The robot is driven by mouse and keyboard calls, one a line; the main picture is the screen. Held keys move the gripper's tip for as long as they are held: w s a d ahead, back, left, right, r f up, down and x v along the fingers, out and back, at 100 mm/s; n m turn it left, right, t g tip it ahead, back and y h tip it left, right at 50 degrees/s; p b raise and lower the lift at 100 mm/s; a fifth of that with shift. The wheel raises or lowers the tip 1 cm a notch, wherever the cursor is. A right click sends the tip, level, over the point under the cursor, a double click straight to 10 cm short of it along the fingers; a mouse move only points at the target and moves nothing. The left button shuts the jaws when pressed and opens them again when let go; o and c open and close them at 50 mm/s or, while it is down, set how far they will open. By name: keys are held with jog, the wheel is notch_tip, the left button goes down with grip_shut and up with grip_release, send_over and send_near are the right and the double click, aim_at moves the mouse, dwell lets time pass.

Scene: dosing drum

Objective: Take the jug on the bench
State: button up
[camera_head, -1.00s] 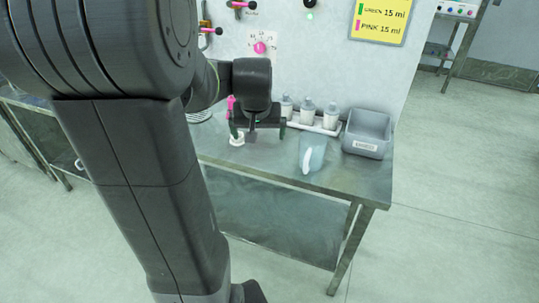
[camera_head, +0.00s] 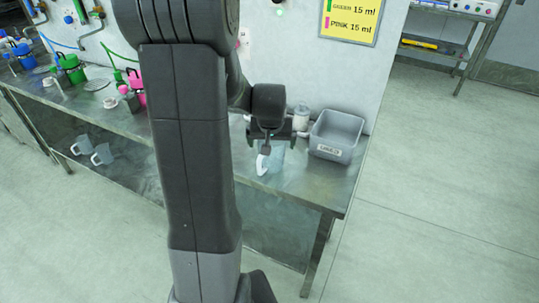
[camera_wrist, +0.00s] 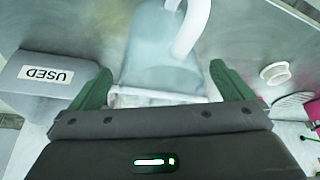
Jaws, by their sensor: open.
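The jug (camera_head: 277,157) is pale, translucent blue with a white handle. It stands on the metal bench (camera_head: 317,186), near its right end. The fingers are spread apart. I cannot tell whether either one touches the jug.
A grey bin (camera_head: 336,136) labelled USED stands just right of the jug. A white bottle (camera_head: 301,117) stands behind my gripper. A small white ring-shaped piece (camera_wrist: 275,74) lies on the bench. Two jugs (camera_head: 91,150) sit on the lower shelf at left. The floor at right is clear.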

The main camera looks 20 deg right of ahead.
jog(key=c, duration=1.3)
